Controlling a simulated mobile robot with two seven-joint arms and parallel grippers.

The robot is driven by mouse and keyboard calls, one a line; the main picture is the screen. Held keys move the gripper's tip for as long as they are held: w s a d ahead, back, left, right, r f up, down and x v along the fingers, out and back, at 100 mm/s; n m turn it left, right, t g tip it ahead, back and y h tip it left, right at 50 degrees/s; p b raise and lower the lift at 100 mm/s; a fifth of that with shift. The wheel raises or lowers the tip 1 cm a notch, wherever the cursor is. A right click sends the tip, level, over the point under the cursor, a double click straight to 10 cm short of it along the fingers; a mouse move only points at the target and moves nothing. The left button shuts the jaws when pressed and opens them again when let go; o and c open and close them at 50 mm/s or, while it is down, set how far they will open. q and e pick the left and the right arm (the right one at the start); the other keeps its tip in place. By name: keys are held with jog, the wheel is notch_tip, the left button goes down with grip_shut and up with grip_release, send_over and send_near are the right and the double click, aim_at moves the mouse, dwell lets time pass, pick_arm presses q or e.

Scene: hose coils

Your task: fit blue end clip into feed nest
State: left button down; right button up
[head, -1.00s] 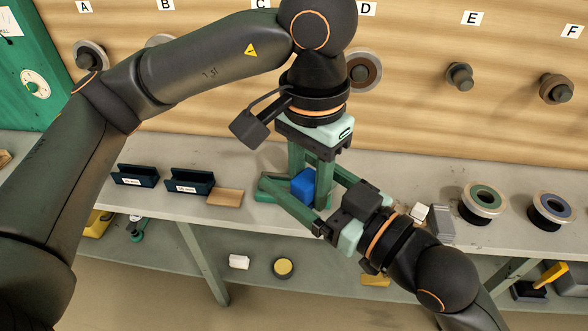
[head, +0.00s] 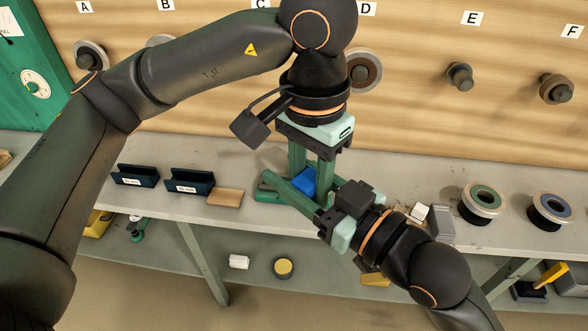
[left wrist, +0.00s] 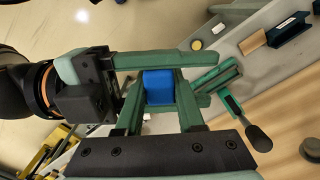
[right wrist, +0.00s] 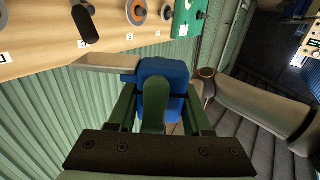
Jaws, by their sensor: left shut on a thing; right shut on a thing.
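The blue end clip (head: 305,181) is held above the bench and is partly hidden by green fingers. My left gripper (head: 308,188) points down and is shut on it; the left wrist view shows the clip (left wrist: 158,87) between its fingers. My right gripper (head: 292,178) reaches in from the lower right, shut on the same clip, which fills the space between its fingers in the right wrist view (right wrist: 165,72). A left finger (right wrist: 155,103) crosses in front there. A green fixture with a black handle (left wrist: 258,138) is beside the grippers; I cannot tell if it is the feed nest.
Two dark labelled trays (head: 137,176) and a wooden block (head: 225,197) lie left on the bench. A grey block (head: 441,224) and two hose coils (head: 484,201) stand right. Pegs line the back wall. The lower shelf holds a white block (head: 239,262) and a yellow-topped disc (head: 283,268).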

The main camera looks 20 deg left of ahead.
pick_arm(q)
jog(key=shift+s, duration=0.1)
pick_arm(e)
jog(key=shift+w+d, duration=0.15)
jog(key=shift+w, duration=0.15)
grip_shut()
pick_arm(q)
jog(key=c, duration=0.9)
grip_release()
jog(key=o, duration=0.5)
jog(key=shift+c, duration=0.2)
pick_arm(e)
jog(key=shift+s, duration=0.15)
